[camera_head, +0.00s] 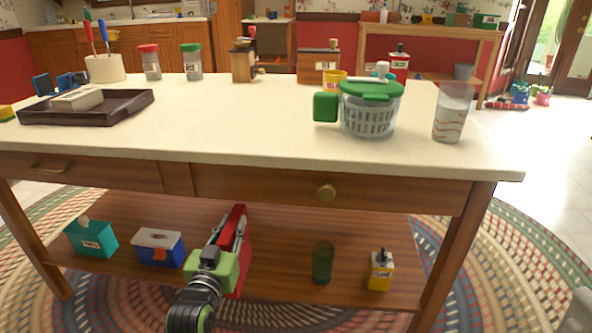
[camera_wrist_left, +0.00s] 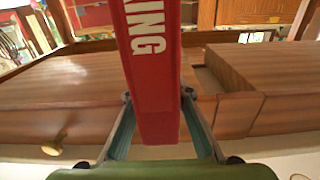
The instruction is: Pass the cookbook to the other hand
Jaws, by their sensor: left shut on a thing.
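The red cookbook (camera_head: 243,262) stands upright on edge in front of the table's lower shelf, in the lower middle of the head view. Its red spine with white letters "KING" (camera_wrist_left: 151,50) fills the centre of the left wrist view. My left gripper (camera_head: 222,250) is shut on the cookbook, with one finger on each side of it in the left wrist view (camera_wrist_left: 157,100). The arm and gripper hide part of the book. I cannot tell whether the book touches the shelf.
The cream tabletop (camera_head: 240,122) carries a dark tray (camera_head: 60,112), a green-lidded salad spinner (camera_head: 368,108) and a glass (camera_head: 452,112). On the lower shelf stand a teal box (camera_head: 92,238), a blue box (camera_head: 158,248), a green glass (camera_head: 322,263) and a yellow bottle (camera_head: 380,270).

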